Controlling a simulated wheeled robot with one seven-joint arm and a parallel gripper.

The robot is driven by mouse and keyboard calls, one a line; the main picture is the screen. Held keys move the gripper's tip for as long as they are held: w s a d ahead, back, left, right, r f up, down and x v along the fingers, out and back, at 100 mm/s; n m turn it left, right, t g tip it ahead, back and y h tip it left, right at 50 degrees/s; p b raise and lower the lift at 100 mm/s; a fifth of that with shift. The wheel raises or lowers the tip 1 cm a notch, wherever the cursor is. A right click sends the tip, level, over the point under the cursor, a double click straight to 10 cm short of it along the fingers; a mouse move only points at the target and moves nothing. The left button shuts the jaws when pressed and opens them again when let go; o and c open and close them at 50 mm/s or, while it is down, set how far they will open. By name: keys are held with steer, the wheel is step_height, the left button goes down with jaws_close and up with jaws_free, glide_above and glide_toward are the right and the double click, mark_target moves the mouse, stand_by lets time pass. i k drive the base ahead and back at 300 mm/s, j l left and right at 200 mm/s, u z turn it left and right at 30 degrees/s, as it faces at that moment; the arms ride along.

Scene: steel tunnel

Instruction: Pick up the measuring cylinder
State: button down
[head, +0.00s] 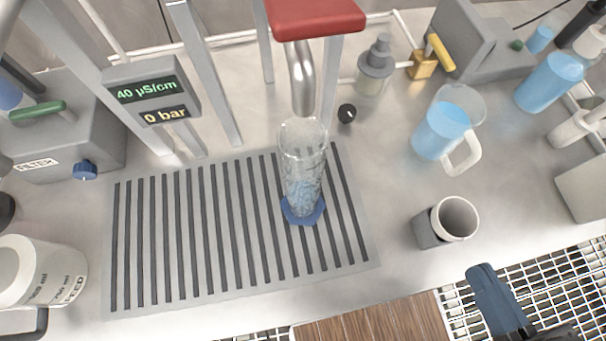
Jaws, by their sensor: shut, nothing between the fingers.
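The measuring cylinder (302,160) is clear, with a blue foot, and stands upright on the slotted drain grate (200,225). It is right under the metal spout (301,78) below the red block. Its lower part looks bluish; I cannot tell how much liquid is in it. My gripper (490,285) is at the lower right, over the floor grating in front of the bench edge. It is shut and empty, well apart from the cylinder.
A grey cup (432,228) stands right of the drain grate, between my gripper and the cylinder. Behind it is a jug (440,130) with blue liquid. A display (150,95) on posts stands left. A white feed container (40,275) is at the lower left.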

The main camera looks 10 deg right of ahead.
mark_target(302, 143)
steer(key=k, duration=0.3)
steer(key=k+u, duration=0.2)
steer(key=u, duration=0.3)
steer(key=k+j+u, duration=0.1)
steer(key=u, duration=0.4)
steer(key=k+l+u, duration=0.1)
steer(key=l+u, duration=0.3)
steer(key=k+l+u, duration=0.1)
steer(key=l+u, duration=0.3)
steer(key=k+l+u, duration=0.15)
steer(key=u, duration=0.25)
steer(key=k+l, duration=0.2)
steer(key=l, duration=0.2)
